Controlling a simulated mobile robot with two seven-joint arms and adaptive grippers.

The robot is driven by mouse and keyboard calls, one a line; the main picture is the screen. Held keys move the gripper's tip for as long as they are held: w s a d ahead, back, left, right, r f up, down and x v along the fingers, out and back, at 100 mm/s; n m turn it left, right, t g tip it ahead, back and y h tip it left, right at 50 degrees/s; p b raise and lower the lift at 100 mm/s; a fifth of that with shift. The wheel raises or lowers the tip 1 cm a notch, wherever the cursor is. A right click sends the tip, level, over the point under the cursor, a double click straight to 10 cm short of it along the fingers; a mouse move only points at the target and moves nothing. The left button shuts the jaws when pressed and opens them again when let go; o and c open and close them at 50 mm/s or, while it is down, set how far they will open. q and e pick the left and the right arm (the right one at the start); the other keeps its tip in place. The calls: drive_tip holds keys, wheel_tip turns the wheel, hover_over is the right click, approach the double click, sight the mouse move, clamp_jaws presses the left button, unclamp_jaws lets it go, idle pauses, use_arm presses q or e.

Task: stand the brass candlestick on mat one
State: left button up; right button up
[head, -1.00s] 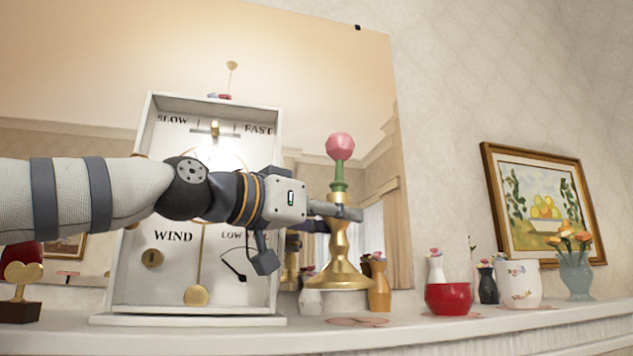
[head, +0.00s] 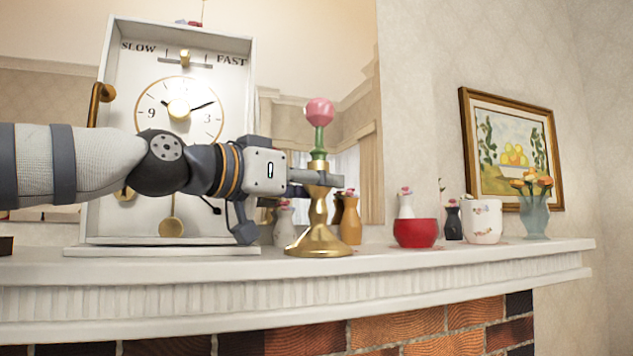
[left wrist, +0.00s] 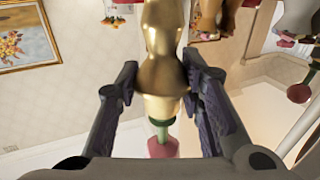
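The brass candlestick (head: 318,240) is upright at the mantel, with a green stem and a pink ball-shaped top. My left gripper (head: 322,179) is around its upper neck, below the green part. In the left wrist view, both fingers (left wrist: 163,85) close on the brass neck (left wrist: 160,75) from either side. The candlestick's base is level with the mantel top; I cannot tell if it touches. No mat can be made out clearly, as the shelf top is seen almost edge-on. My right gripper is not in view.
A white clock case (head: 180,60) stands left, behind my left arm. Behind the candlestick are an orange vase (head: 350,222) and a white vase (head: 282,228). A red bowl (head: 415,233), a dark vase (head: 453,222), a white pot (head: 483,222) and a blue vase (head: 535,215) stand right.

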use_arm(q)
drive_tip(key=shift+s+a, duration=0.15)
drive_tip(key=shift+a, duration=0.15)
drive_tip(key=v, duration=1.1)
drive_tip(key=shift+s, duration=0.15)
